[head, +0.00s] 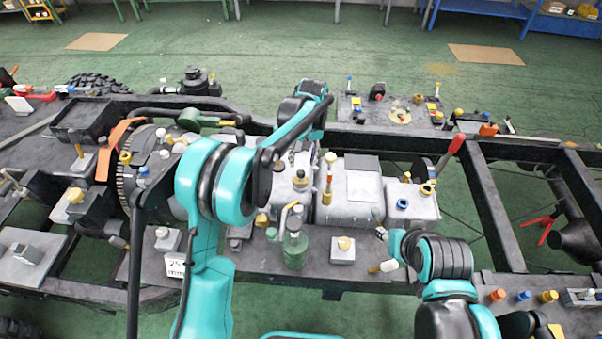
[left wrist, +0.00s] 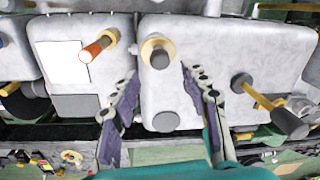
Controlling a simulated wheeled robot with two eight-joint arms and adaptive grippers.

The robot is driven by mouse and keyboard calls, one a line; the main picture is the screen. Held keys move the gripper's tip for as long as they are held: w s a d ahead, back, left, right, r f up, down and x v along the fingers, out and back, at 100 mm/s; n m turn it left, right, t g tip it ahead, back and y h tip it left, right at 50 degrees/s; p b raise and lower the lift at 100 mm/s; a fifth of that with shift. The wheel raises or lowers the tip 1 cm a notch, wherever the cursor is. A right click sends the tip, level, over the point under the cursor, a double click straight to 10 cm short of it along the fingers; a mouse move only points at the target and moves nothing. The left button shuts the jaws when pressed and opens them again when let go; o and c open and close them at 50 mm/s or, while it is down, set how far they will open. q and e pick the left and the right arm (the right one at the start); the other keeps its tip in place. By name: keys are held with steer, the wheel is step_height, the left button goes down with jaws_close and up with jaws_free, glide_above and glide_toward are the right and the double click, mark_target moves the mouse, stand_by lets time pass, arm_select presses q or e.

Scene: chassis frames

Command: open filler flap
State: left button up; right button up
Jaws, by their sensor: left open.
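No part is clearly recognisable as the filler flap. Below my left gripper is a pale grey tank (left wrist: 205,45) with a yellow-ringed, grey-tipped fitting (left wrist: 158,52) and a flat grey disc (left wrist: 166,121) on its face. My left gripper (left wrist: 160,92) is open and empty, one finger on each side of these fittings. In the head view, my left gripper (head: 291,153) is largely hidden behind its own arm, above the grey tank (head: 297,184).
A neighbouring tank (head: 363,186) carries a pale plate and an upright orange-yellow fitting (head: 328,175). A green bottle (head: 294,250) stands in front. A red-handled lever (head: 453,148) rises at the right. Dark chassis rails (head: 497,208) bound the parts; green floor lies beyond.

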mark_target(301, 171)
arm_select(q)
steer(key=f+b, duration=0.1)
steer(key=f, duration=0.4)
steer(key=shift+a, duration=0.2)
steer(key=shift+s, duration=0.1)
steer(key=shift+c, duration=0.3)
jaws_close()
